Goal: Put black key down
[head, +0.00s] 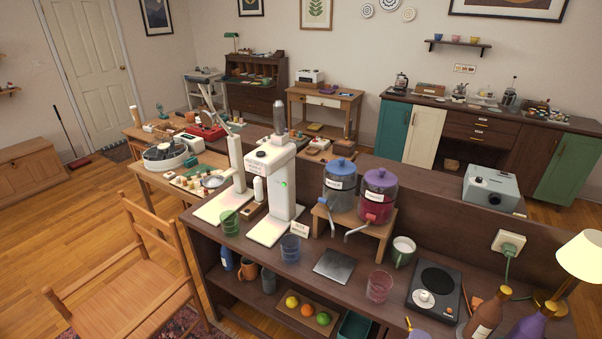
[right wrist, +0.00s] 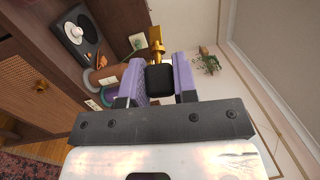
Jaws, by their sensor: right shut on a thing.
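The black key (right wrist: 160,78) is between the purple fingers of my right gripper (right wrist: 160,82) in the right wrist view. Its black head is clamped, and a brass part (right wrist: 156,42) sticks out beyond the fingertips. In the head view, a small brass tip (head: 408,322) and a bit of purple (head: 418,335) show at the bottom edge, apparently the key and my right gripper by the counter's front edge. The key touches no surface that I can see. My left gripper is not in view.
The dark counter holds a hot plate (head: 435,286), a pink glass (head: 379,286), a flat grey plate (head: 335,266) and bottles (head: 487,316) at the right. Clear counter shows between the grey plate and the pink glass. A wooden chair (head: 140,275) stands left.

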